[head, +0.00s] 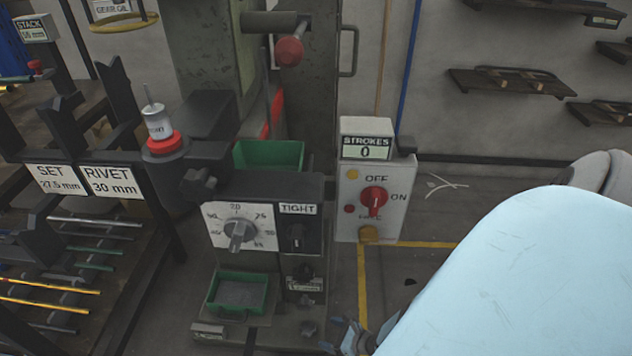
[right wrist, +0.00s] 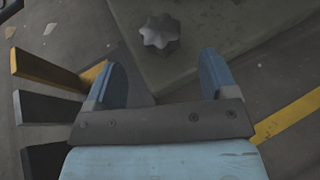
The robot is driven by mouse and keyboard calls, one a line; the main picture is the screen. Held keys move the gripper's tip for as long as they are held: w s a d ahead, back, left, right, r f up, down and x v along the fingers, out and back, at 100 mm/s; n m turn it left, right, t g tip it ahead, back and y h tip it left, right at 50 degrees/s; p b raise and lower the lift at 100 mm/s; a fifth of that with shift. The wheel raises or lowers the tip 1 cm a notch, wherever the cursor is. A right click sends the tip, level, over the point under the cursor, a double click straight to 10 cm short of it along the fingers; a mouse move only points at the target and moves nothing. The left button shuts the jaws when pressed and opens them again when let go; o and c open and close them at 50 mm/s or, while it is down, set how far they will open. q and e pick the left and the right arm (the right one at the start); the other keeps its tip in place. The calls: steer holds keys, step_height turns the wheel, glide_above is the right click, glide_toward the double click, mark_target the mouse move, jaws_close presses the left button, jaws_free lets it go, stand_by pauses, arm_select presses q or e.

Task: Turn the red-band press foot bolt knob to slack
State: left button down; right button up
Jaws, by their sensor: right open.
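The press (head: 285,188) stands in the middle of the head view, with a patch of red on its column. A black knob (head: 297,237) sits under a sign reading TIGHT (head: 298,209). My left gripper is not in view.
A switch box (head: 372,200) with a red knob and a STROKES counter (head: 366,148) reading 0 stands right of the press. Green trays (head: 238,292) sit on the press. A rack of rods (head: 60,265) stands left. Open floor with yellow lines lies right.

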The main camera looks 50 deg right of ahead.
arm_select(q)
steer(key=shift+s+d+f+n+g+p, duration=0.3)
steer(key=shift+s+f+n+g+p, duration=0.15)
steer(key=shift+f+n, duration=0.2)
arm_select(e)
steer(key=v, duration=0.4)
steer(key=shift+s+r, duration=0.1)
steer(key=shift+s, duration=0.1)
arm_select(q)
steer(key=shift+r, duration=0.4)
